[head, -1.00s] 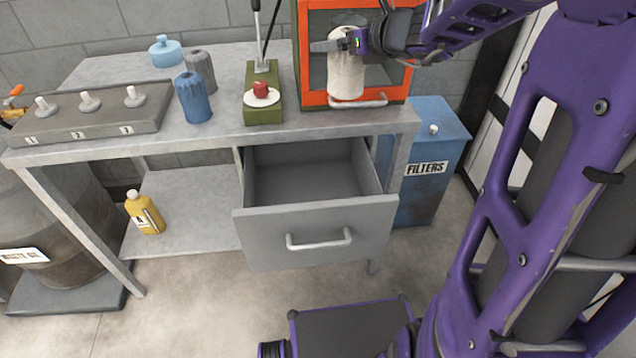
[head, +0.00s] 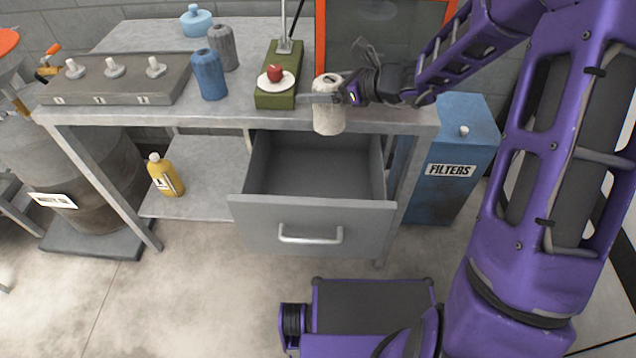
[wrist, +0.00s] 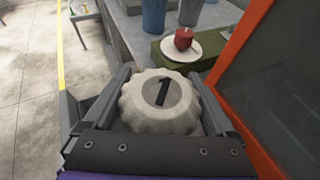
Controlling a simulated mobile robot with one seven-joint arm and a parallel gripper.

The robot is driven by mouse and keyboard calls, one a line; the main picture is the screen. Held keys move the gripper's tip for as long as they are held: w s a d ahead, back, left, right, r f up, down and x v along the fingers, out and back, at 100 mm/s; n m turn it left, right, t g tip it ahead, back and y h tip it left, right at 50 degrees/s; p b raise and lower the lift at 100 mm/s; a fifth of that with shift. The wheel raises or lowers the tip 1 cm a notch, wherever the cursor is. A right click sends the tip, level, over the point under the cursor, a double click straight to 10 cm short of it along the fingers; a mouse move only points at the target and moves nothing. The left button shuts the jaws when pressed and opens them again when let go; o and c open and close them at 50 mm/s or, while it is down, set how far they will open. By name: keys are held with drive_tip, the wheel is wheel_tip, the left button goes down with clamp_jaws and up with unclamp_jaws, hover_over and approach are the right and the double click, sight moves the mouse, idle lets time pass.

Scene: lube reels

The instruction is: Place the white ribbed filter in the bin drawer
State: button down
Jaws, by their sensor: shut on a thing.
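The white ribbed filter (head: 329,118) is held upright in my gripper (head: 325,98), near the front edge of the bench and over the back part of the drawer in the head view. In the wrist view the filter's scalloped top (wrist: 161,100) carries a black "1" and sits between the two fingers (wrist: 160,92). The bin drawer (head: 311,222) under the bench is pulled open, and its visible inside is empty. Part of its back is hidden under the bench top.
A blue ribbed filter (head: 209,75) and a grey one (head: 222,48) stand on the bench left of a green block (head: 278,97) with a red knob. An orange-framed cabinet (head: 320,40) stands behind my gripper. A blue FILTERS bin (head: 452,190) is right of the drawer.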

drive_tip(key=s+a+f+n+g+y, duration=0.25)
drive_tip(key=s+a+f+g, duration=0.2)
drive_tip(key=a+f, duration=0.4)
wheel_tip(320, 180, down, 21)
drive_tip(key=s+a+n+b, duration=0.1)
drive_tip(key=b, duration=0.3)
drive_tip(key=shift+n+h+b, duration=0.35)
drive_tip(key=shift+b, duration=0.05)
drive_tip(key=shift+s+a, duration=0.1)
drive_tip(key=shift+f+b, duration=0.55)
drive_tip(key=shift+b, duration=0.05)
unclamp_jaws()
